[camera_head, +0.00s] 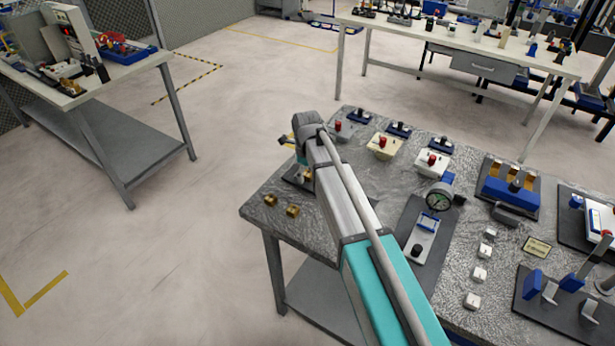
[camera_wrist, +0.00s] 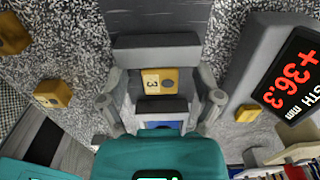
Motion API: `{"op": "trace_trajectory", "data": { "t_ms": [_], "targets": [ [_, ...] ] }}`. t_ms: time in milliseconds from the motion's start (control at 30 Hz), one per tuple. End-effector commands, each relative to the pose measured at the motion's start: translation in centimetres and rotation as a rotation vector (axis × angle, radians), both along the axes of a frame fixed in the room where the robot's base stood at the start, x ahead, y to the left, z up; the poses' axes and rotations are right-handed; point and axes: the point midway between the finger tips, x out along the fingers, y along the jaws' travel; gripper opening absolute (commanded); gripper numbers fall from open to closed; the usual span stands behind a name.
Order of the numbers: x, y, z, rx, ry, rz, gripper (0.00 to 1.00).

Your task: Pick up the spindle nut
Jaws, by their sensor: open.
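A brass-yellow block marked "3", with a dark round hole, looks like a spindle nut (camera_wrist: 160,81); it shows in the wrist view. My gripper (camera_wrist: 157,78) is open, with one dark pad above the block in the picture and the other below it. The block lies between the pads; I cannot tell whether either pad touches it. Two similar brass blocks (camera_wrist: 52,93) (camera_wrist: 12,34) lie to the left. In the head view these brass blocks (camera_head: 270,200) (camera_head: 292,211) are at the bench's left edge. My arm largely hides the gripper there.
A display (camera_wrist: 295,80) reading +36.3 stands close on the right in the wrist view. The speckled grey bench (camera_head: 340,195) holds a dial gauge (camera_head: 439,199), red-knobbed fixtures (camera_head: 384,145) and several white blocks (camera_head: 480,274). The bench is bare around the two left brass blocks.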

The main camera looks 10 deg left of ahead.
Motion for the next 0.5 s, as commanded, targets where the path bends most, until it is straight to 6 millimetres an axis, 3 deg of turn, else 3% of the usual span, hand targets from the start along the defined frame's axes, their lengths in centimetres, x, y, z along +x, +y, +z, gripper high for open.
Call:
{"op": "trace_trajectory", "data": {
  "t_ms": [267,500],
  "targets": [
    [0.0,0.0,0.0,0.0,0.0,0.0,0.83],
    [0.0,0.0,0.0,0.0,0.0,0.0,0.38]
  ]
}}
